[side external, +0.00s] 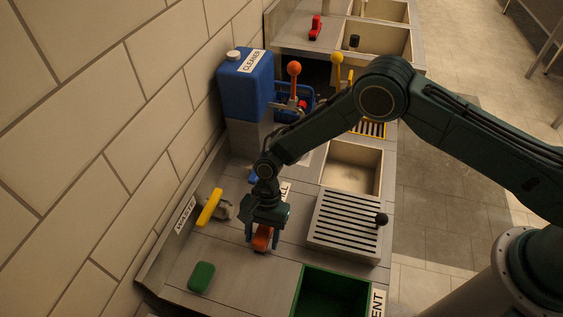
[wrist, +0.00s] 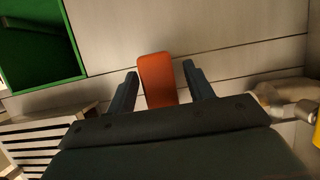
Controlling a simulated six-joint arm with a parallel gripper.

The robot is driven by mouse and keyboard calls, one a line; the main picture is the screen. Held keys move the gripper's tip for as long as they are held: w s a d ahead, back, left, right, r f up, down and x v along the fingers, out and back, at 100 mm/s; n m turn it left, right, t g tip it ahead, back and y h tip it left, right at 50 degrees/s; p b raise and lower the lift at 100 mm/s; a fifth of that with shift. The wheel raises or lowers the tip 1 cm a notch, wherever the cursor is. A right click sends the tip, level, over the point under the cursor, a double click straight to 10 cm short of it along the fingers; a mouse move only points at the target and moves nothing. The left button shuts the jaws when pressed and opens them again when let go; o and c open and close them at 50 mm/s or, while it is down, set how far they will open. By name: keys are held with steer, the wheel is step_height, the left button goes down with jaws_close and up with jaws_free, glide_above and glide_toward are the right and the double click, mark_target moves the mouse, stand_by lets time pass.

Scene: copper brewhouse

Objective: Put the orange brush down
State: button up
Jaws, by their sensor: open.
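The orange brush (side external: 262,238) is on the grey metal counter under my gripper (side external: 262,236). In the wrist view the orange brush (wrist: 156,80) lies between the two fingers of my gripper (wrist: 160,82), with a gap showing on each side. The jaws are open. The near part of the brush is hidden behind the gripper body. In the side view the fingers stand down around the brush, close to the counter.
A green sponge-like block (side external: 201,277) lies front left. A green bin (side external: 331,292) is front right. A yellow-handled valve (side external: 209,207) is left. A blue cleaner canister (side external: 245,88) stands behind.

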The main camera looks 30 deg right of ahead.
steer(key=v, duration=1.1)
steer(key=shift+w+d+r, duration=0.1)
steer(key=shift+r, duration=0.25)
steer(key=shift+r, duration=0.25)
steer(key=s+d+r+n+t, duration=0.2)
steer(key=d+r, duration=0.6)
steer(key=r, duration=0.5)
steer(key=s+d+r+n+t, duration=0.25)
steer(key=d+r, duration=0.65)
steer(key=r, duration=0.5)
steer(key=s+d+r+n+t+h, duration=0.1)
steer(key=s+d+r+n+t, duration=0.1)
steer(key=s+d, duration=0.5)
steer(key=s+d+r+n+t+h, duration=0.2)
steer(key=s+d, duration=0.5)
steer(key=s, duration=0.7)
steer(key=shift+d+r, duration=0.3)
steer(key=shift+r, duration=0.5)
steer(key=shift+o, duration=0.5)
steer(key=shift+n, duration=0.25)
